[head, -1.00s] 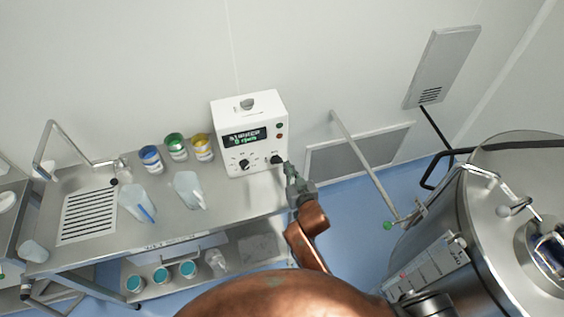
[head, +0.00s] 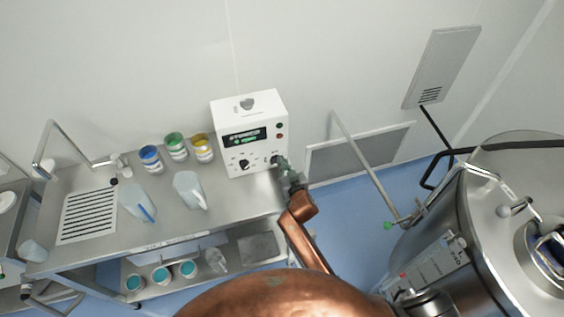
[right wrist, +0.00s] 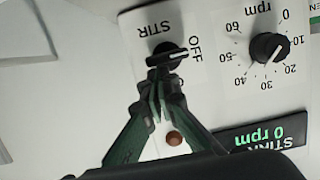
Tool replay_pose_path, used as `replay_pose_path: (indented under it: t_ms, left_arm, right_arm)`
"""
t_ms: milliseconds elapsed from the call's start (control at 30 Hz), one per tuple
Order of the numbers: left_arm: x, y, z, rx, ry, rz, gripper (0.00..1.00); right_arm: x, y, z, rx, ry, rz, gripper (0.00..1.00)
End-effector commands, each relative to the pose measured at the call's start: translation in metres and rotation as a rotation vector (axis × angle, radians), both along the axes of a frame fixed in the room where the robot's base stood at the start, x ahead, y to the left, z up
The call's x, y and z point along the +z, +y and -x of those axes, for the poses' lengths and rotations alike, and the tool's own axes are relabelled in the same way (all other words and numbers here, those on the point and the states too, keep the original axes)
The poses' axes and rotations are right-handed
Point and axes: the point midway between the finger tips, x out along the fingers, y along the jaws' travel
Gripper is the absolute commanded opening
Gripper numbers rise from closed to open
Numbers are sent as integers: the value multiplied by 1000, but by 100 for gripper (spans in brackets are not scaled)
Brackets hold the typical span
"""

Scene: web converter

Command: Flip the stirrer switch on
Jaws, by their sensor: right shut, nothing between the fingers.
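The white stirrer control box (head: 250,105) stands on the right end of the steel bench against the wall. Its black STIR switch (right wrist: 166,53) shows in the right wrist view beside the OFF label, its pointer aimed toward OFF. A black speed knob (right wrist: 269,47) sits beside it, and the display (right wrist: 262,137) reads 0 rpm. My right gripper (right wrist: 162,75) is shut with nothing between its fingers. Its tips are at the lower edge of the switch in that view; whether they touch it I cannot tell.
Two clear jugs (head: 188,190) (head: 137,203) and several lidded jars (head: 176,147) stand on the bench (head: 160,230) left of the box. A large steel vessel (head: 490,240) stands at the right. Blue floor lies between.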

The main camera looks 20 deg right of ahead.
Motion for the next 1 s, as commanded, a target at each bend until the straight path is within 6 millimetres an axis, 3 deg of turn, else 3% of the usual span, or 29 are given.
replay_pose_path:
  t_ms: [1000]
  left_arm:
    - [13,0,-1,1,-3,0,0]
  right_arm:
    - [-1,-1,-1,4,5,-152,0]
